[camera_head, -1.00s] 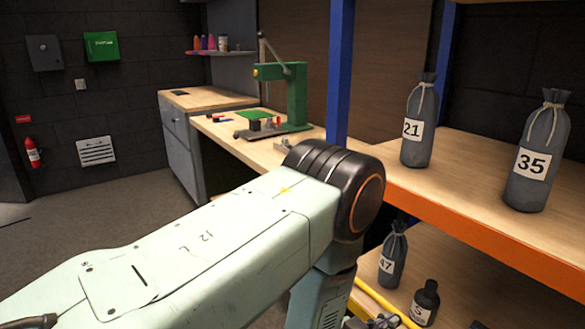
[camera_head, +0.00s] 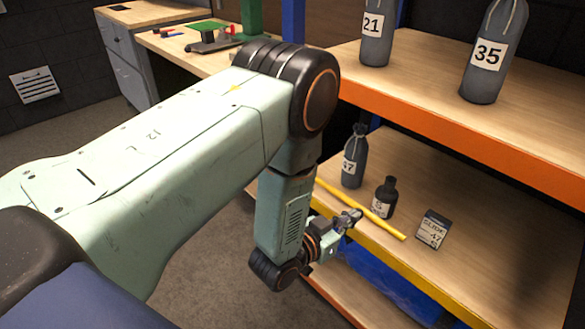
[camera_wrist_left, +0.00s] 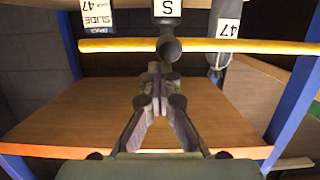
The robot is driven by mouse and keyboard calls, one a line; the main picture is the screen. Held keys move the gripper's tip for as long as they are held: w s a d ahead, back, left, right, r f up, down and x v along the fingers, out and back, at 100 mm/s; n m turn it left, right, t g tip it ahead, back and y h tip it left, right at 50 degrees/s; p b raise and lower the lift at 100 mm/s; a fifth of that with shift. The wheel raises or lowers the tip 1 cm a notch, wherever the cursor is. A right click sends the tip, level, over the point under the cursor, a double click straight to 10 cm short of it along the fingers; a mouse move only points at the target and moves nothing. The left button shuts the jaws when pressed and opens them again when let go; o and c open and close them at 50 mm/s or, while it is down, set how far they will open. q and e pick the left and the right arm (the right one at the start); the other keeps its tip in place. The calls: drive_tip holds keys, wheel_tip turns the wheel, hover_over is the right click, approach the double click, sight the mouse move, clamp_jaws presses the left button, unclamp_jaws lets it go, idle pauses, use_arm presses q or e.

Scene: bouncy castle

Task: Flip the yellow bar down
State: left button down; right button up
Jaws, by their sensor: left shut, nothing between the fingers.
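The yellow bar (camera_head: 372,215) runs along the front edge of the lower shelf in the head view, in front of the bottles. In the left wrist view the yellow bar (camera_wrist_left: 120,46) crosses the upper part of the picture from side to side. My left gripper (camera_head: 352,216) is shut and empty, close to the middle of the bar. In the left wrist view my left gripper (camera_wrist_left: 157,72) points at the bar, with its tips just short of it in the picture. Whether it touches the bar cannot be told. My right gripper is not in view.
A blue post (camera_head: 292,22) stands to the left.

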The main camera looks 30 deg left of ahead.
use_arm(q)
drive_tip(key=v, duration=1.2)
drive_tip(key=s+a+f+n+g+y, duration=0.1)
drive_tip(key=s+a+f+g+y, duration=0.1)
drive_tip(key=s+f+g, duration=0.4)
drive_tip(key=s+a+f+n+g+y, duration=0.2)
drive_tip(key=s+a+f+g, duration=0.15)
drive_tip(key=s+f, duration=0.45)
drive_tip(key=s+a+n+g+y, duration=0.1)
drive_tip(key=s+g, duration=0.4)
drive_tip(key=s, duration=0.4)
drive_tip(key=shift+s+a+f, duration=0.15)
drive_tip(key=shift+s+f, duration=0.15)
drive_tip(key=shift+f, duration=0.1)
